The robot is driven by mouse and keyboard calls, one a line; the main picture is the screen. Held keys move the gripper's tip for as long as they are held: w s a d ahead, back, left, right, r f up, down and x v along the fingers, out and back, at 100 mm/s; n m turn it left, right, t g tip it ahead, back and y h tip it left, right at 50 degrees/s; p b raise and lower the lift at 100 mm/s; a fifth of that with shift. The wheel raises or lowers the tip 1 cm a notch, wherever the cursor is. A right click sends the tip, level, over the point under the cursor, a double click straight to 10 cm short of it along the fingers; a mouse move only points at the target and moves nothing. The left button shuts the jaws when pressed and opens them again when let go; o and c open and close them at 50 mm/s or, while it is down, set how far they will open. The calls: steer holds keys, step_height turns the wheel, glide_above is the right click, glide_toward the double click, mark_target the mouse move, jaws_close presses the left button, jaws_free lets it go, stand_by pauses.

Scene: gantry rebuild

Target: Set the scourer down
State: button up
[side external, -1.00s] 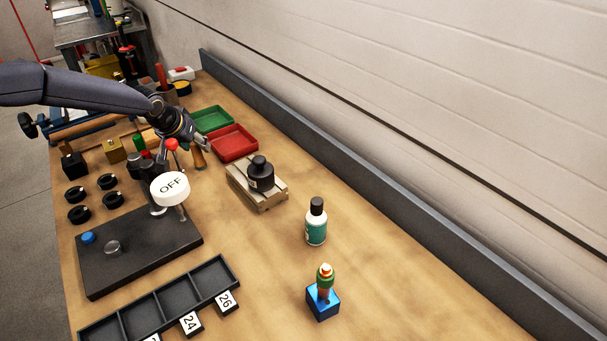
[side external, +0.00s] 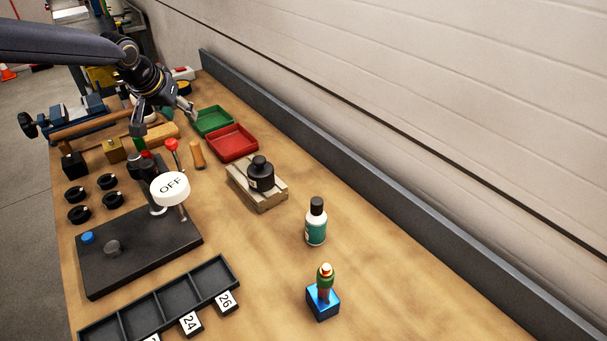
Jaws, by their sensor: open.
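My gripper (side external: 164,118) is at the far end of the bench, with its two fingers spread wide. One finger points down near a wooden block (side external: 162,134); the other reaches toward the green tray (side external: 212,120). I see nothing held between the fingers. A small greenish thing (side external: 152,117) shows behind the gap between them, partly hidden; I cannot tell what it is. I cannot make out a scourer with certainty in this view.
A red tray (side external: 232,142) adjoins the green one. A teal-labelled bottle (side external: 316,222) stands right.

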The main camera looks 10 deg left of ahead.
steer(key=s+a+r, duration=0.4)
steer(key=s+r, duration=0.2)
steer(key=s, duration=0.5)
steer(key=s+a+r, duration=0.3)
steer(key=s+r, duration=0.4)
steer(key=s, duration=0.4)
steer(key=s+a+f, duration=0.1)
steer(key=s+f, duration=0.1)
steer(key=s, duration=0.7)
steer(key=s+a+f+g, duration=0.1)
steer(key=s+f, duration=0.1)
steer(key=s, duration=0.8)
steer(key=shift+s+a+f, duration=0.15)
steer(key=shift+s, duration=0.05)
